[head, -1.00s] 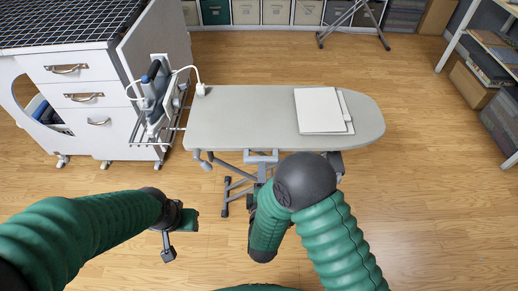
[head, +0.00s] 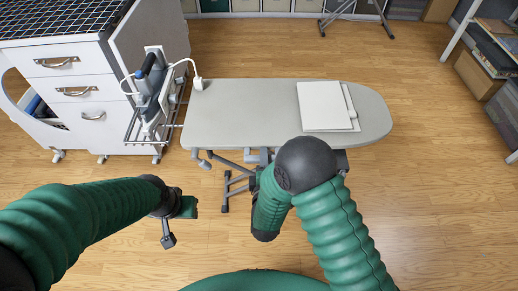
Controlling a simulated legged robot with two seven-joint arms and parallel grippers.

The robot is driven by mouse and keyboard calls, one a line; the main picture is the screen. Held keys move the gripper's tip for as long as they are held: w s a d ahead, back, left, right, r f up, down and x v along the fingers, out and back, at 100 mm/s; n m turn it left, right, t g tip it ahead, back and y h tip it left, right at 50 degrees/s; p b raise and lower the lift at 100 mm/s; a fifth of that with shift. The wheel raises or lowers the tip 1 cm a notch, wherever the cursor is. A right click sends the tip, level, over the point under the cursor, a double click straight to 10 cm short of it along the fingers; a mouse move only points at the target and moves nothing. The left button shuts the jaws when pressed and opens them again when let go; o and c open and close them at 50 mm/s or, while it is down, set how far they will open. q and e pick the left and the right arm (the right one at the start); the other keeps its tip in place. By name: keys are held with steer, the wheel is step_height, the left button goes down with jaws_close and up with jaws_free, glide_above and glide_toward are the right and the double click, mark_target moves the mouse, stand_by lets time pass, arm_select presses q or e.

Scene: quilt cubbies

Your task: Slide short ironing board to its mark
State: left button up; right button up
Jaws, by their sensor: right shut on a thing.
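The ironing board (head: 240,115) has a grey top and dark legs, and it stands upright on the wooden floor beside the white cart. A folded white cloth (head: 325,106) lies on its right half. My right gripper (head: 262,160) is at the board's near edge, by a grey bar under the top. My own arm mostly hides it; it is shut on the board there. My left gripper (head: 178,222) hangs over the floor to the left, apart from the board. No floor mark can be made out.
A white drawer cart (head: 85,100) stands close at the board's left end. An iron (head: 152,80) sits in a wire holder between them, with a white cord. Shelves (head: 495,45) stand at the right. The floor (head: 430,180) right of the board is clear.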

steer(key=shift+c, duration=1.2)
steer(key=shift+a+r, duration=0.1)
steer(key=shift+a, duration=0.2)
jaws_close()
step_height(320, 180, down, 7)
steer(key=b, duration=0.4)
steer(key=shift+a+r+b, duration=0.15)
steer(key=shift+b, duration=0.15)
steer(key=o, duration=0.6)
jaws_free()
steer(key=o, duration=0.5)
steer(key=shift+d, duration=0.25)
steer(key=shift+c, duration=0.9)
